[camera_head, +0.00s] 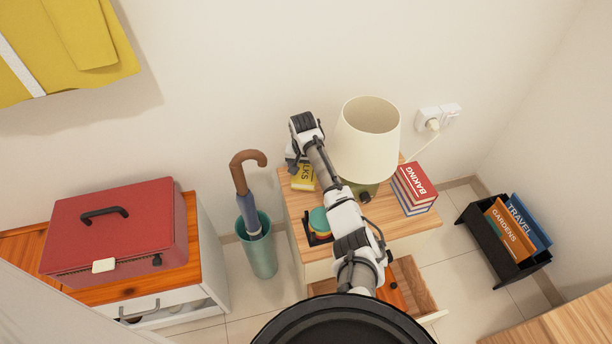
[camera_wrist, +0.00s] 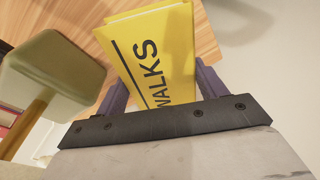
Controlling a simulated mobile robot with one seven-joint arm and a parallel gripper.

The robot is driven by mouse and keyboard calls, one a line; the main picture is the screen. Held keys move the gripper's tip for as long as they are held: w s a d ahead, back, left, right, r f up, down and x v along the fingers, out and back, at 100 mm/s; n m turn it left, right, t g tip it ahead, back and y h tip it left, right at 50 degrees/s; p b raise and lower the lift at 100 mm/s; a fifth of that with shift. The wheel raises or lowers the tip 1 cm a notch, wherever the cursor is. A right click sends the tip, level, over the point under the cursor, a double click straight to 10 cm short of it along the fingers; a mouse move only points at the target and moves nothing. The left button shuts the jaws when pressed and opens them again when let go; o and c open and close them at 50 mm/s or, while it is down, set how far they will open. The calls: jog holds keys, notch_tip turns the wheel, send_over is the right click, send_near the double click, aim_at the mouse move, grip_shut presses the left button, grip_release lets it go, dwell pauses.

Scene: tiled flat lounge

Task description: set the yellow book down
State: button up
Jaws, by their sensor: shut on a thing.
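The yellow book (camera_head: 303,178), with "WALKS" on it, is at the back left of the wooden side table (camera_head: 425,241). My gripper (camera_head: 297,163) is above it in the head view, and my arm hides part of the table. In the wrist view, the yellow book (camera_wrist: 158,45) is between the two fingers of my gripper (camera_wrist: 160,88), which is shut on it. The wooden top shows behind the book. I cannot tell whether the book touches the table or hangs just above it.
A cream lamp (camera_head: 368,142) stands right of the book. A stack of books (camera_head: 414,188) is at the table's right, and round coloured pieces (camera_head: 319,222) are at its front left. An umbrella stand (camera_head: 257,252) is left of the table. A drawer (camera_head: 418,287) is open below.

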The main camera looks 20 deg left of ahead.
jog(key=shift+f, duration=2.65)
jog(key=shift+f, duration=0.2)
jog(key=o, duration=1.2)
jog(key=shift+c, duration=0.2)
